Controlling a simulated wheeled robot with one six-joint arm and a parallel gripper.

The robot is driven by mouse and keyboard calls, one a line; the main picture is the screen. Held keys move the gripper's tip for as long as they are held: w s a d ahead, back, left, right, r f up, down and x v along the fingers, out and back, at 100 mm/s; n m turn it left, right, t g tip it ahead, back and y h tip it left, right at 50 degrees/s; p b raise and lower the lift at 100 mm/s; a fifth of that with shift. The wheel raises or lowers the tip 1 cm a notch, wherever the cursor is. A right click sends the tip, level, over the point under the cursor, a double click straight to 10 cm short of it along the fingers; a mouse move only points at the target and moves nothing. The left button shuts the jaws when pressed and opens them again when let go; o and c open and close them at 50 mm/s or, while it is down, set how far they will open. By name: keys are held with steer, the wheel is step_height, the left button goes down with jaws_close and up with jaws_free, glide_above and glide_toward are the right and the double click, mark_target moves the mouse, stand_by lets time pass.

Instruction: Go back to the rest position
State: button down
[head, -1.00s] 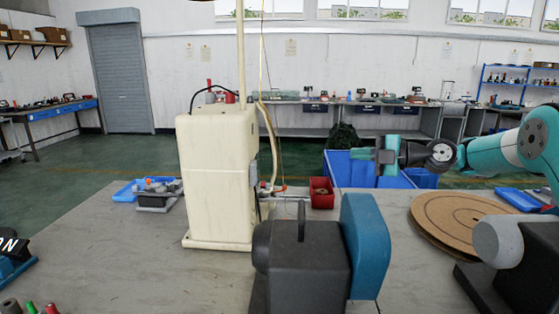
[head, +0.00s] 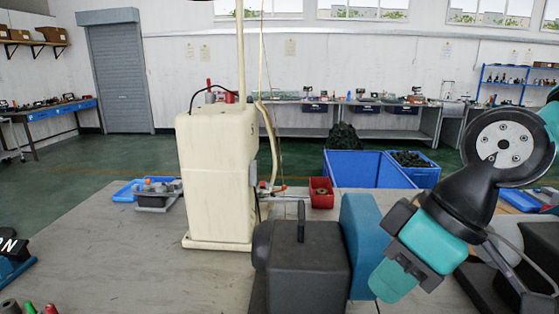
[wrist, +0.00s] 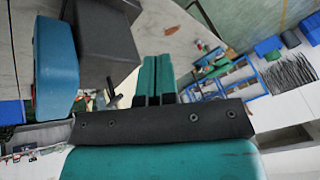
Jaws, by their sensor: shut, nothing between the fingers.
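My gripper (head: 390,284) is at the right of the head view, held low and pointing down and left, in front of the right part of the bench. It overlaps the blue end block (head: 360,243) of a dark grey machine (head: 300,262); I cannot tell the gap between them. In the wrist view, the two teal fingers of my gripper (wrist: 156,62) lie side by side, shut and empty. The blue block (wrist: 54,68) and grey machine (wrist: 105,40) show there at the upper left.
A cream machine (head: 215,175) stands mid-bench, with a small red bin (head: 321,193) beside it. A blue tray with grey parts (head: 158,194) lies to its left. Blue crates (head: 370,169) stand beyond the bench. The left front of the bench (head: 120,265) is mostly clear.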

steer(key=s+d+f+m+h, duration=0.1)
steer(key=s+d+f+m, duration=0.2)
steer(key=s, duration=0.4)
step_height(320, 180, down, 33)
steer(key=w+b, duration=0.1)
steer(key=b, duration=3.3)
step_height(320, 180, up, 28)
steer(key=p, duration=2.8)
steer(key=shift+w+a+r+g, duration=0.15)
steer(key=shift+a+g, duration=0.15)
steer(key=shift+a, duration=0.05)
